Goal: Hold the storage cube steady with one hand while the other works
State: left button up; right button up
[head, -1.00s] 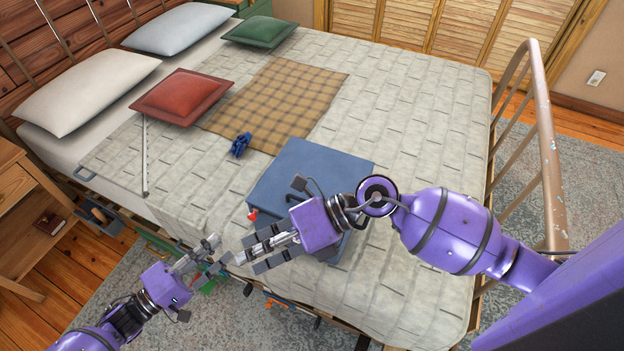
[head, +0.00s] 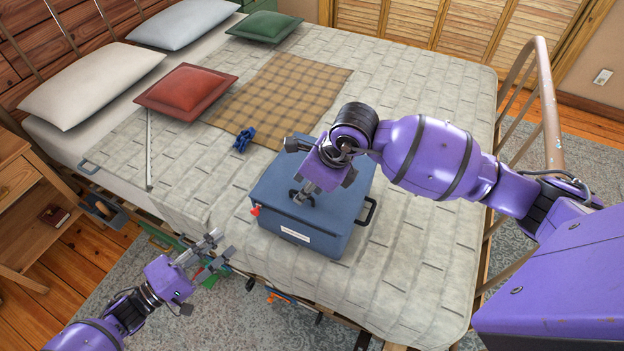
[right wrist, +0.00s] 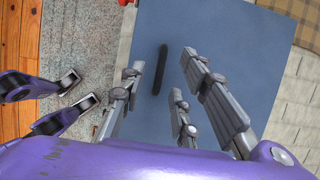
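The storage cube (head: 335,232) is a blue box sitting upright on the bed, with a pale label on its front and a black handle on its right side. My right gripper (head: 303,199) points down over the front part of its top. In the right wrist view the right gripper (right wrist: 162,68) has its fingers apart on either side of a dark bar or slot on the blue top (right wrist: 215,40); I cannot tell whether they touch. My left gripper (head: 218,247) is open and empty beside the bed's near edge, left of the cube and apart from it.
A small red piece (head: 255,210) shows at the cube's left corner. A dark blue object (head: 243,139) lies near the plaid blanket (head: 290,95). A metal rail (head: 148,150) lies on the bedspread. Tools and holders hang along the bed's near side. The bed right of the cube is clear.

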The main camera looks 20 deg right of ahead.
jog(key=shift+x, duration=0.95)
jog(key=shift+c, duration=0.2)
grip_shut()
